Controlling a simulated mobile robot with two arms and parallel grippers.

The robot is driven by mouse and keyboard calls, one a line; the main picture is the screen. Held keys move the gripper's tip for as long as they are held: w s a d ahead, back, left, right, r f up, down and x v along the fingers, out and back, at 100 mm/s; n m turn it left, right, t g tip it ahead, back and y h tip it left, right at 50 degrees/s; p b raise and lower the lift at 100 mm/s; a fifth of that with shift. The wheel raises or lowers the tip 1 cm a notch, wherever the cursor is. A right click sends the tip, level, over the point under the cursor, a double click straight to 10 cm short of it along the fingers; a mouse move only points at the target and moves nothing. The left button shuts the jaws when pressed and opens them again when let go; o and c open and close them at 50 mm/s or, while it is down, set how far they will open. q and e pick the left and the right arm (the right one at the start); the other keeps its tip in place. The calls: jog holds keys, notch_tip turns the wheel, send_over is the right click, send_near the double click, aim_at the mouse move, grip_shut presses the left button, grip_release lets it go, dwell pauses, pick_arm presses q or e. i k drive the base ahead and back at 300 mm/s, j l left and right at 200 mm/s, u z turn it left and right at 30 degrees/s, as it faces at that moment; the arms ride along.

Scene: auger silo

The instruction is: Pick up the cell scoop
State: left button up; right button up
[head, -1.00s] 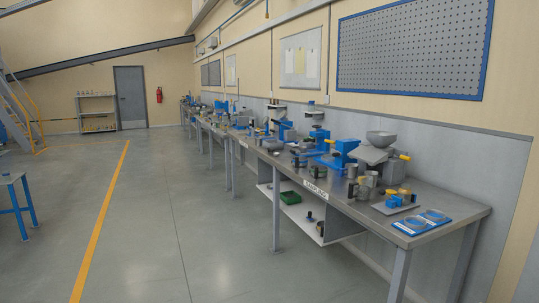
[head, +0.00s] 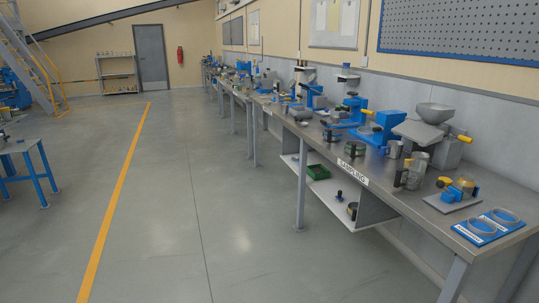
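No object is clearly recognisable as the cell scoop at this distance. The long grey workbench (head: 395,190), labelled SAMPLING, runs along the right wall and carries many small tools. Metal cups with dark handles (head: 416,172) stand near its front edge. Right of them a small blue and brass item (head: 458,188) rests on a grey plate (head: 446,207). A blue tray (head: 489,227) with two round recesses or rings lies at the near end. Neither of my grippers is in view.
A grey machine with a funnel bowl (head: 434,113) and blue clamp-like devices (head: 385,124) stand towards the wall. A lower shelf holds a green bin (head: 318,172). Open floor (head: 200,210) with a yellow line lies left of the bench. A blue-legged table (head: 28,150) stands far left.

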aim_at(304, 124)
jog(key=i, duration=2.35)
jog(key=i+z, duration=0.15)
jog(key=i, duration=0.3)
jog(key=i+j+z, duration=0.15)
jog(key=i, duration=0.35)
jog(key=i+z, duration=0.15)
jog(key=i, duration=0.3)
jog(key=i+j+z, duration=0.15)
jog(key=i, duration=0.3)
jog(key=i+j+z, duration=0.15)
jog(key=i+j, duration=0.15)
jog(key=i, duration=0.15)
